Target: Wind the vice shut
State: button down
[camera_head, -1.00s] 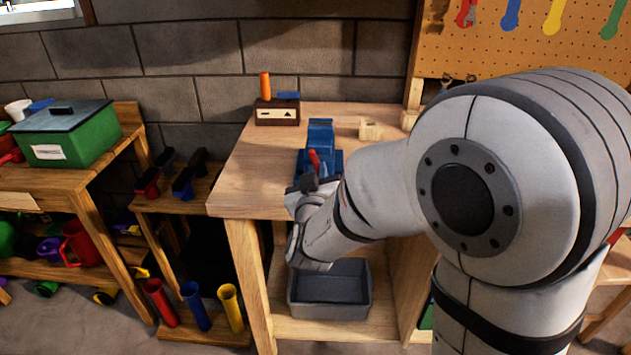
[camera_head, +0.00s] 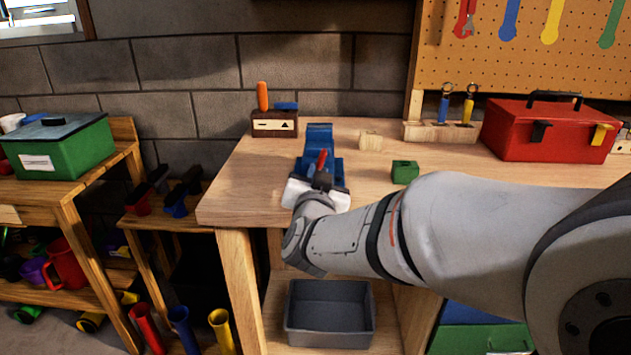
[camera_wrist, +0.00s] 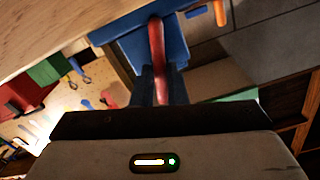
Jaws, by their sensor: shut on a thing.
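The blue vice (camera_head: 320,138) stands on the wooden workbench (camera_head: 240,190), near its front edge. Its red handle (camera_head: 321,160) points up and toward me. My gripper (camera_head: 322,182) is at the front of the vice, shut on the red handle. In the wrist view the red handle (camera_wrist: 157,50) runs down between my dark fingers (camera_wrist: 160,88), with the blue vice body (camera_wrist: 185,45) behind it. The gap between the vice jaws cannot be made out; my gripper and the vice body hide it.
A small green block (camera_head: 405,172) and a wooden block (camera_head: 370,140) lie right of the vice. A red toolbox (camera_head: 545,130) stands at the back right. A wooden holder (camera_head: 275,123) stands behind left. A grey bin (camera_head: 330,335) sits on the shelf below.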

jog(key=shift+f, duration=0.15)
dwell(0.3)
jog(key=c, duration=1.4)
grip_release()
jog(key=shift+s, duration=0.1)
jog(key=shift+c, duration=0.2)
jog(key=shift+r, duration=0.2)
jog(key=s+p, duration=0.1)
jog(key=s, duration=0.6)
jog(key=shift+s+a, duration=0.15)
jog(key=shift+s, duration=0.25)
